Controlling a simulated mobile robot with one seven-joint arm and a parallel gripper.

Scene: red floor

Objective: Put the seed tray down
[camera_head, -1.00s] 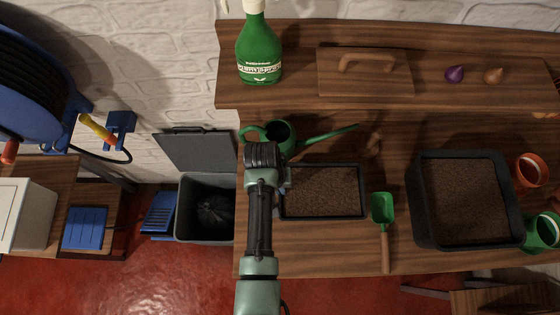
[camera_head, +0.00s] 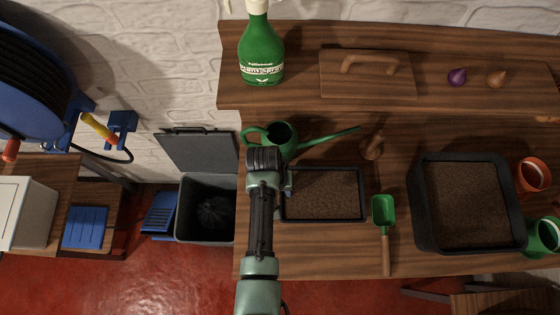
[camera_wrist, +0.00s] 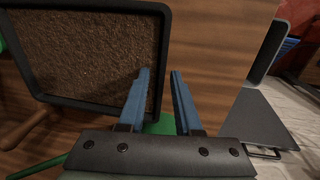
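The seed tray (camera_head: 322,220), a black rectangular tray full of brown soil, lies on the wooden bench and looks level. In the wrist view the seed tray (camera_wrist: 100,104) fills the upper left. My gripper (camera_head: 287,182) is at the tray's left end in the head view, mostly hidden by my wrist. In the wrist view my gripper's (camera_wrist: 160,72) two blue fingers stand on either side of the tray's short rim, one over the soil and one outside. A gap shows between the fingers, wider than the rim, with bench wood visible beside the outer finger.
A green watering can (camera_head: 288,144) stands close behind the tray, with a wooden tool (camera_head: 373,147) near its back right corner. A green trowel (camera_head: 384,212) lies to the right, then a deep black soil box (camera_head: 420,215). An open grey bin (camera_head: 184,215) stands left of the bench.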

